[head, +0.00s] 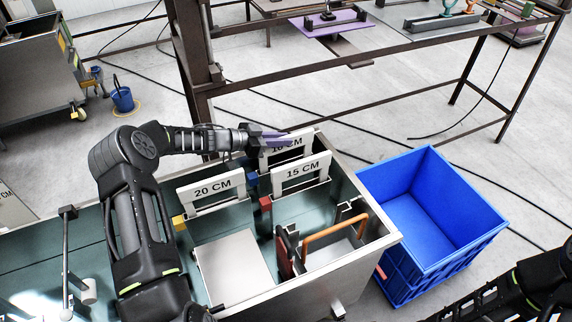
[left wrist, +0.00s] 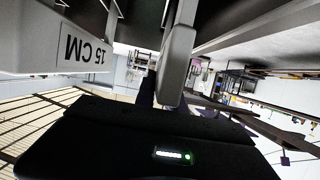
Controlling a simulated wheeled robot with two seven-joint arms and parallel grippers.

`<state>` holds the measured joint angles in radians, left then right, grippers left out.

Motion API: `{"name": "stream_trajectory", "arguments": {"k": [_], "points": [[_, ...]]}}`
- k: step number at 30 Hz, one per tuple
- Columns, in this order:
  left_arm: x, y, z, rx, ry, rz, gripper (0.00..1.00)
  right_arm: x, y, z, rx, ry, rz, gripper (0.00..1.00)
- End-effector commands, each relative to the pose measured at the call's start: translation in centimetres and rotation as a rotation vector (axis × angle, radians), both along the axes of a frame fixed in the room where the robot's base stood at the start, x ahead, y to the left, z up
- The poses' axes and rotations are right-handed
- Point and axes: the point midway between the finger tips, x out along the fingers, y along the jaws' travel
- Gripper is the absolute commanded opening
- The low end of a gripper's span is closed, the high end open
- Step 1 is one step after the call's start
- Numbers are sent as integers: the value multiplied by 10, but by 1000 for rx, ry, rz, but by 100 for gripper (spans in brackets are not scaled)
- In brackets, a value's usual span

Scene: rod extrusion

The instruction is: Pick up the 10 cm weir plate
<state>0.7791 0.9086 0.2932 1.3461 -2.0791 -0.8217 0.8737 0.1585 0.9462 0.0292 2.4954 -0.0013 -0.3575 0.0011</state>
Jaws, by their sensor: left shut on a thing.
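The 10 cm weir plate (head: 290,147) is a white plate with a handle opening, upright at the far end of the metal tank. My left gripper (head: 268,138) is shut on its top left part; the fingers partly cover it. I cannot tell whether the plate is lifted clear of its slot. The 15 cm weir plate (head: 301,172) stands just in front of it and also shows upside down in the left wrist view (left wrist: 85,48). The 20 cm weir plate (head: 211,186) stands to the left. A finger of my left gripper shows in the left wrist view.
The metal tank (head: 372,248) also holds a dark plate with an orange handle (head: 335,231) and a pale flat panel (head: 236,262). A blue crate (head: 436,254) stands right of the tank. A brown metal frame table (head: 435,103) stands behind.

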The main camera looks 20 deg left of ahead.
Motion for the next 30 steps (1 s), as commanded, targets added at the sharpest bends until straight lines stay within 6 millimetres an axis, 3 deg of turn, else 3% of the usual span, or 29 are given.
{"name": "stream_trajectory", "arguments": {"k": [17,23,30], "points": [[1,0,6,1,-2,-1,0,0,0,0,0,0,0,36],[1,0,23,2,-3,0,0,0,0,-1,0,0,0,36],[1,0,62,3,-5,-2,0,0,0,-1,0,0,0,36]]}}
